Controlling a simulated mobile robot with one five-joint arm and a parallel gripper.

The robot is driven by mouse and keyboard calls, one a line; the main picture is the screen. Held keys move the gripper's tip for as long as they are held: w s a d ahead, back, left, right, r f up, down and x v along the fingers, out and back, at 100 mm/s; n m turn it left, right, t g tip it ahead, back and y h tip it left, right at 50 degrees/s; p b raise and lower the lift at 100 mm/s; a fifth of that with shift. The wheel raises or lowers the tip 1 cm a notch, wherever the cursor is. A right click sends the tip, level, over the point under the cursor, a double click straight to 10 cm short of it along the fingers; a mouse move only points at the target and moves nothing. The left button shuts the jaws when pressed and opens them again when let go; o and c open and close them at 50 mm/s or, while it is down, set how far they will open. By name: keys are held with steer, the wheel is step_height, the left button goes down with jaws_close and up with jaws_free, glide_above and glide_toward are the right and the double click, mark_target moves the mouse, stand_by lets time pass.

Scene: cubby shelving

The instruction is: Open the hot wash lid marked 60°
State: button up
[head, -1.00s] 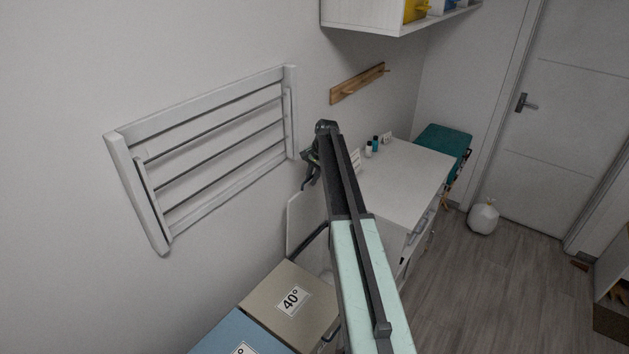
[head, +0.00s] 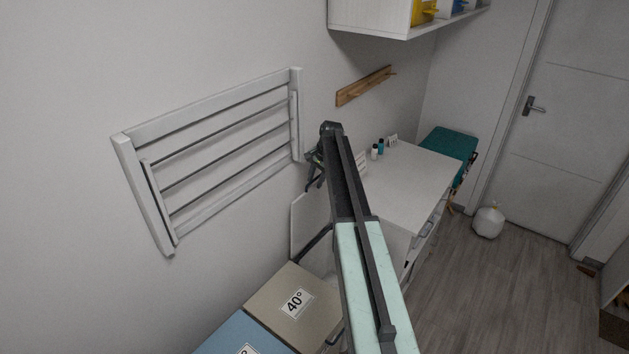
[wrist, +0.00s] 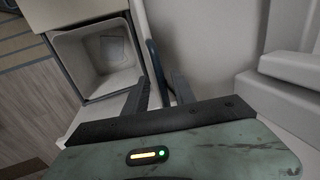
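In the head view a pale panel (head: 305,222), which looks like a raised lid, stands upright against the wall beyond the beige 40° lid (head: 297,303). No 60° mark is readable. The wrist view shows an open bin (wrist: 99,56) with a pale, empty-looking inside, and a pale upright surface (wrist: 200,42) beside it. A dark bluish bar (wrist: 155,66) runs along that surface. My gripper (wrist: 161,78) is open, its fingers apart near the bar; contact cannot be told. In the head view my gripper (head: 314,172) is above the panel, partly hidden by my arm.
A blue lid (head: 238,335) is cut off at the bottom edge. A slatted rack (head: 215,155) is on the wall at left. A white counter (head: 410,185) with small bottles stands beyond my arm.

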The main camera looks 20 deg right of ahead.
steer(key=a+p+v, duration=0.1)
steer(key=p+v, duration=0.5)
steer(key=v, duration=0.1)
steer(key=shift+d+r+p, duration=0.25)
steer(key=shift+d+p, duration=0.05)
steer(key=shift+d, duration=0.25)
steer(key=shift+s+f, duration=0.1)
